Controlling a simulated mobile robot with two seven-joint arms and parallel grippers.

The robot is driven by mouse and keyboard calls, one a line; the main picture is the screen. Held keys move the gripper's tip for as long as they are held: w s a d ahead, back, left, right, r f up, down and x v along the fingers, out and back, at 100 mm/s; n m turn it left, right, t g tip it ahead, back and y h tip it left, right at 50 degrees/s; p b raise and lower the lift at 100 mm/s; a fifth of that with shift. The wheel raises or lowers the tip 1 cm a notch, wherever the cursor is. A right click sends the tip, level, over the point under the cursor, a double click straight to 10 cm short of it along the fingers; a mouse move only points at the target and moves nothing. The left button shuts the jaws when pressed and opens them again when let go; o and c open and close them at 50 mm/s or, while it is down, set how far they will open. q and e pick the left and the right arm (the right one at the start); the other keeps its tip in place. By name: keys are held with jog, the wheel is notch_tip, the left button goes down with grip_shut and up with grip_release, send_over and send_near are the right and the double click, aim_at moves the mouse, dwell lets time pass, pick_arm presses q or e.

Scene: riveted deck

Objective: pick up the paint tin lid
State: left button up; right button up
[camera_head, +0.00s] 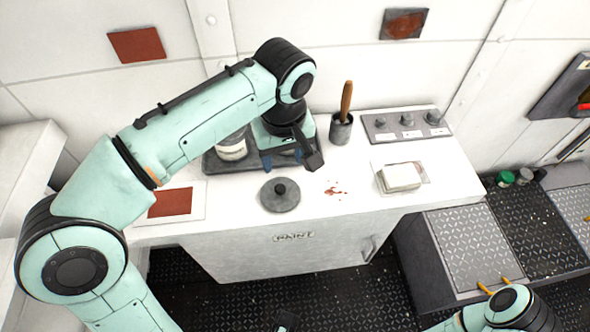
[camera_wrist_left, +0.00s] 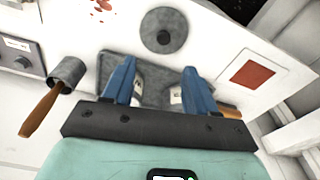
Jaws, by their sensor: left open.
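The paint tin lid (camera_head: 280,201) is a round grey disc with a dark knob in its middle. It lies flat on the white counter (camera_head: 350,222), apart from the other things. My left gripper (camera_head: 283,161) is open and empty above the counter, behind the lid. In the left wrist view the lid (camera_wrist_left: 164,32) shows beyond the two blue fingertips (camera_wrist_left: 160,66), not between them. The lid is in full view in both pictures.
A dark tray (camera_head: 218,168) holds a pale tin (camera_head: 232,150), partly behind my left arm. A brush (camera_head: 346,100) stands in a grey cup (camera_head: 341,130). A knob panel (camera_head: 405,126) and a white block (camera_head: 401,177) are to the right. Counter around the lid is clear apart from red spots.

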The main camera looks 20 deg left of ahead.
pick_arm(q)
jog(key=b, duration=0.2)
send_over(280, 188)
jog(key=f, duration=0.6)
jog(key=shift+s+d+f, duration=0.2)
jog(key=shift+s+d, duration=0.15)
jog(key=shift+d, duration=0.05)
jog(key=shift+w+a+f+b, duration=0.1)
jog(key=shift+a+f+b, duration=0.1)
jog(key=shift+f, duration=0.85)
jog(key=shift+w+a+f+b, duration=0.1)
jog(key=shift+f+b, duration=0.05)
jog(key=shift+f, duration=0.9)
jog(key=shift+w+a+f+b, duration=0.1)
jog(key=shift+f+b, duration=0.1)
jog(key=shift+f, duration=0.85)
grip_shut()
